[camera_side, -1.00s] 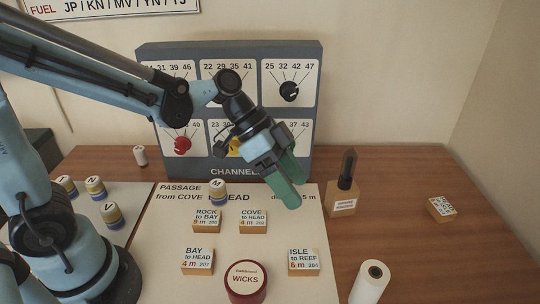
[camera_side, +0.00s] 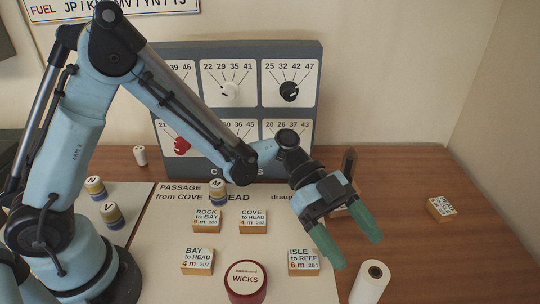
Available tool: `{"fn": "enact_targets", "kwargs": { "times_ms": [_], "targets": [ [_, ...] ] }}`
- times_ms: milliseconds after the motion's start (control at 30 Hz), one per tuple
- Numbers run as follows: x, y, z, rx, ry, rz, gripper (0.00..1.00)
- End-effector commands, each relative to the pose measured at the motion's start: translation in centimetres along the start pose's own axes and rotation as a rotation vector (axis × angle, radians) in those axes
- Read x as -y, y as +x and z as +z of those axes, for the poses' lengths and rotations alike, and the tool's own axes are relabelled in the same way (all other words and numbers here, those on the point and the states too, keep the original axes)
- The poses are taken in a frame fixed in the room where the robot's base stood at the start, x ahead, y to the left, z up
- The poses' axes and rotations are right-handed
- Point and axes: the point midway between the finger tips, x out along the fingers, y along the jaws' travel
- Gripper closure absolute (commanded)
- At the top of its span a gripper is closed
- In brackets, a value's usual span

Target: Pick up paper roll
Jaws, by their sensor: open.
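The paper roll (camera_side: 370,283) is a white cylinder standing upright at the front, right of the white passage sheet, with a dark hole in its top. The bottom of the picture cuts it off. My gripper (camera_side: 354,248) has green fingers and is open and empty. In the picture it is above and slightly left of the roll, with its fingers pointing down toward it. I see a gap between the fingertips and the roll, though the exact height is unclear.
A red WICKS tin (camera_side: 246,283) and an ISLE to REEF block (camera_side: 304,262) stand left of the roll. A dark-handled stamp (camera_side: 349,163) is partly hidden behind my gripper. A labelled block (camera_side: 440,209) lies far right. The wooden table is clear right of the roll.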

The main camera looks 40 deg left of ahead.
Motion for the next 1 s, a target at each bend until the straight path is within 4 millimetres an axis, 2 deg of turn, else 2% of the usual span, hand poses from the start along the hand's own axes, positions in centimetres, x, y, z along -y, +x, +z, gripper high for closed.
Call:
{"fn": "enact_targets", "kwargs": {
  "times_ms": [267, 533, 667, 867, 1000],
  "targets": [
    [-0.1, 2.1, 0.1, 0.001, -0.001, 0.000, 0.22],
    [-0.1, 5.8, 0.5, 0.001, -0.001, 0.001, 0.22],
    [-0.1, 6.5, 0.5, 0.001, -0.001, -0.001, 0.22],
    [-0.1, 6.5, 0.5, 0.001, -0.002, -0.002, 0.22],
    [-0.1, 6.5, 0.5, 0.001, -0.002, -0.002, 0.42]
  ]
}}
